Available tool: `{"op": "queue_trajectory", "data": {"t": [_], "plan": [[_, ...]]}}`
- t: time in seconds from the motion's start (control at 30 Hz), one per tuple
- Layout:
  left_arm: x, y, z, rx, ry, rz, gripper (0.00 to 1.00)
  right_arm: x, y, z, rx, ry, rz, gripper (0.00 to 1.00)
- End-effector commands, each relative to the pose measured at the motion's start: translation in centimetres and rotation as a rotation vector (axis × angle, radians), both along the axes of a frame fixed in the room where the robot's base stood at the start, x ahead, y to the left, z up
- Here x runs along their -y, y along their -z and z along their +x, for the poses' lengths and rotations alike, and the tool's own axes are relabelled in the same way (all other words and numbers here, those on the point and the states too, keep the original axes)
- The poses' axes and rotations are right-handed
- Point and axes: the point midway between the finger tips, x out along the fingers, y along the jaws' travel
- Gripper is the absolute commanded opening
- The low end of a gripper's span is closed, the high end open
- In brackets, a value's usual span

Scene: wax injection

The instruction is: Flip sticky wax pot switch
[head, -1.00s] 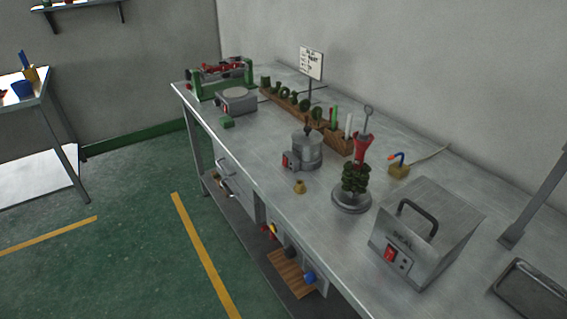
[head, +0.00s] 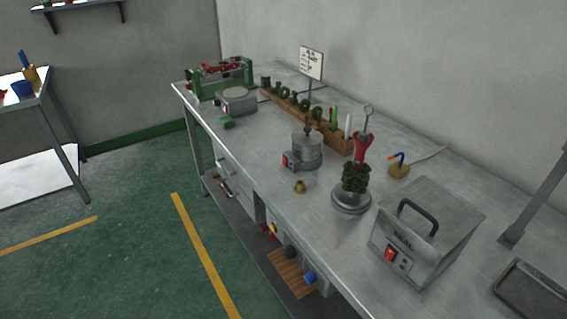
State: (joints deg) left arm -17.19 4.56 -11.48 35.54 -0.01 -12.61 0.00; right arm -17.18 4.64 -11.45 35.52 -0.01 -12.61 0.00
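A small round metal pot (head: 307,150) stands on the metal workbench near its middle, with a dark handle rising from it. On its front left is a control box with a red switch (head: 287,160); I cannot tell which way the switch is set. I take this to be the wax pot, though no label is readable. Neither of my grippers is in view.
A wax tree on a round base (head: 352,200) stands between the pot and the box. A small brass cone (head: 299,187) lies in front of the pot. A wooden rack (head: 339,142) holds green pieces behind it. Green floor (head: 130,220) is clear at left.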

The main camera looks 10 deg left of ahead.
Motion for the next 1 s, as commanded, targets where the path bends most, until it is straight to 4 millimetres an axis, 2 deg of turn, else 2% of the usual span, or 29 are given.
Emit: {"op": "queue_trajectory", "data": {"t": [0.27, 0.6, 1.0], "plan": [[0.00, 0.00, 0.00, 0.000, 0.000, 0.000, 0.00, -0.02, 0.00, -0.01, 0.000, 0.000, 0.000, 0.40], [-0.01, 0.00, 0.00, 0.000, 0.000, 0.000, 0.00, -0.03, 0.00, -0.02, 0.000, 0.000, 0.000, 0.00], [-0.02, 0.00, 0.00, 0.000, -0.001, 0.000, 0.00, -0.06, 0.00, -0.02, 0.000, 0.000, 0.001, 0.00]]}}
